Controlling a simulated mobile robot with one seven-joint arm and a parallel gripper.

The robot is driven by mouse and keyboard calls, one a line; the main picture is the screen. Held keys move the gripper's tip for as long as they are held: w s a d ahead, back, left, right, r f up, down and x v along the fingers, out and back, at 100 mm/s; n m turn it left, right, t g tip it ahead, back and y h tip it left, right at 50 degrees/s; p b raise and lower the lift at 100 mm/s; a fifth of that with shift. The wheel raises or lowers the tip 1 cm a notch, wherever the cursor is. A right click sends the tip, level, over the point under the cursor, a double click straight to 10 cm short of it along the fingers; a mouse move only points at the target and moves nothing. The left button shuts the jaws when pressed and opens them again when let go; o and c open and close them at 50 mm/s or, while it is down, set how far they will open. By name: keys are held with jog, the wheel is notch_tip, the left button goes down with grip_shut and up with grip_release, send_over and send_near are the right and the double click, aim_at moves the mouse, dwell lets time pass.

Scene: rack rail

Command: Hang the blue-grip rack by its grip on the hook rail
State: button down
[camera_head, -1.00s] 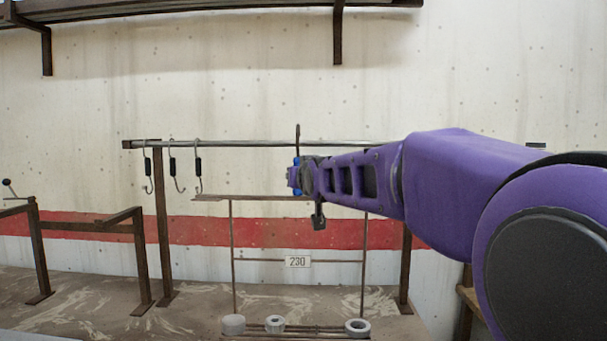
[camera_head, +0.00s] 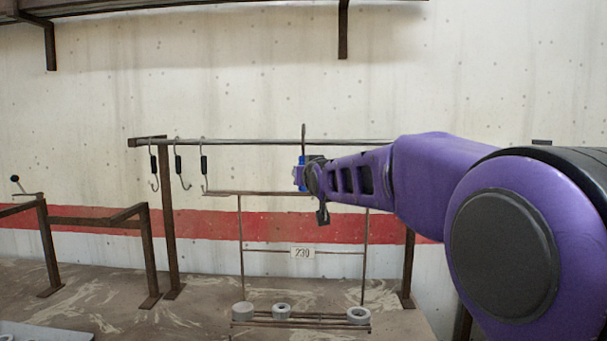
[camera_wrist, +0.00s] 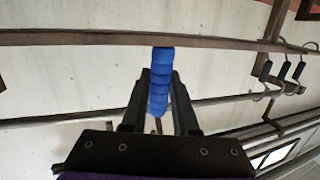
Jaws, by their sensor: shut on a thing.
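The rack (camera_head: 241,235) is a thin brown frame with a "230" tag and several grey rings on its bottom shelf. It hangs upright from my gripper (camera_head: 302,172). Its blue grip (camera_head: 299,174) sits between my two dark fingers, which are shut on it; the grip also shows in the wrist view (camera_wrist: 160,82). A dark hook tip rises above the grip, up to and slightly over the height of the hook rail (camera_head: 270,141). I cannot tell whether the hook touches the rail. My gripper hides part of the rack's top.
Several S-hooks with black grips (camera_head: 178,164) hang at the rail's left end. A brown post (camera_head: 167,220) carries the rail there. A low brown frame (camera_head: 90,222) stands at the left. A shelf (camera_head: 250,13) is above. The rail between the S-hooks and my gripper is clear.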

jog(key=shift+w+r, duration=0.15)
jog(key=shift+w, duration=0.15)
dwell(0.4)
jog(key=shift+w+p, duration=0.9)
jog(key=shift+w, duration=0.45)
jog(key=shift+w+p, duration=0.6)
jog(key=shift+w, duration=0.3)
